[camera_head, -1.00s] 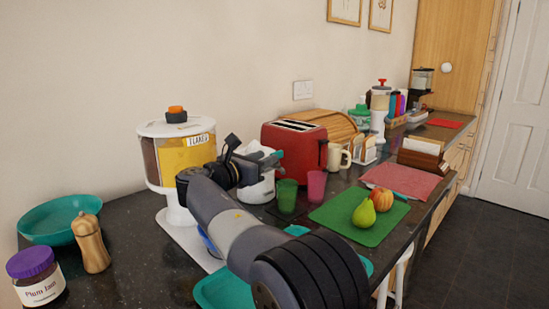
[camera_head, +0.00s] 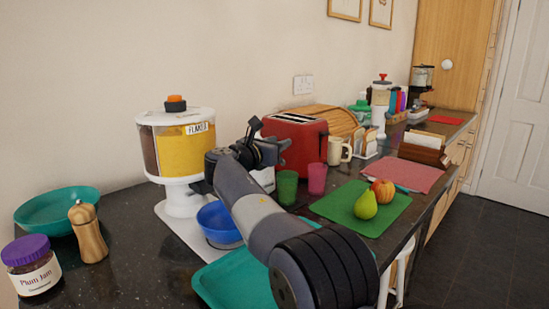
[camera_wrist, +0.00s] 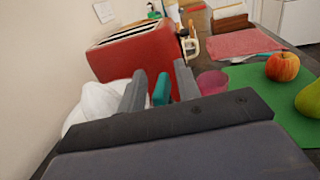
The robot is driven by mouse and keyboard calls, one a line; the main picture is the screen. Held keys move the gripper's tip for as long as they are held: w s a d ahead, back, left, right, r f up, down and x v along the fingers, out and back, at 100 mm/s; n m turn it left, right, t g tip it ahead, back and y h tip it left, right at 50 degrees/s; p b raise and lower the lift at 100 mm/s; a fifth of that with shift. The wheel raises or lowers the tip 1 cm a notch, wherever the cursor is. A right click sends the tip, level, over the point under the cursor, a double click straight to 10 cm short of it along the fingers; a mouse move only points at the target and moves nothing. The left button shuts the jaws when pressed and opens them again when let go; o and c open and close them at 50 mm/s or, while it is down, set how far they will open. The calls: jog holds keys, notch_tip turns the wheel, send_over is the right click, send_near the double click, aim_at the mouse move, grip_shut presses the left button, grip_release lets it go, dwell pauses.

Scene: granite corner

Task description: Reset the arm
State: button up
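My gripper (camera_head: 283,150) is in front of the red toaster (camera_head: 297,140) in the head view, with my arm reaching up from the lower right. In the wrist view its two grey fingers (camera_wrist: 160,85) stand apart. A narrow teal piece (camera_wrist: 161,90) shows between them; I cannot tell whether it is part of the gripper or something beyond. The toaster fills the upper middle of the wrist view (camera_wrist: 135,50). The pink cup (camera_wrist: 211,82) is just right of the fingers.
The cereal dispenser (camera_head: 181,150) and blue bowl (camera_head: 217,222) are left of my arm. A teal tray (camera_head: 240,280) lies under it. Right are a green cup (camera_head: 287,187), a green mat (camera_head: 345,212) with a pear (camera_head: 365,205) and an apple (camera_head: 382,190).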

jog(key=shift+f+n+t+y+b, duration=0.3)
jog(key=shift+n+t+y+b, duration=0.6)
jog(key=shift+b, duration=1.15)
jog(key=shift+d+n+y+b, duration=0.1)
jog(key=shift+n+y+b, duration=0.5)
jog(key=shift+y+b, duration=0.65)
jog(key=shift+r+n+t+y+b, duration=0.2)
jog(key=shift+n+t+y+b, duration=0.3)
jog(key=shift+n+y+b, duration=0.75)
jog(key=n+y+p, duration=0.1)
jog(key=y, duration=0.1)
jog(key=shift+r+y+p, duration=0.1)
jog(key=shift+y+p, duration=0.2)
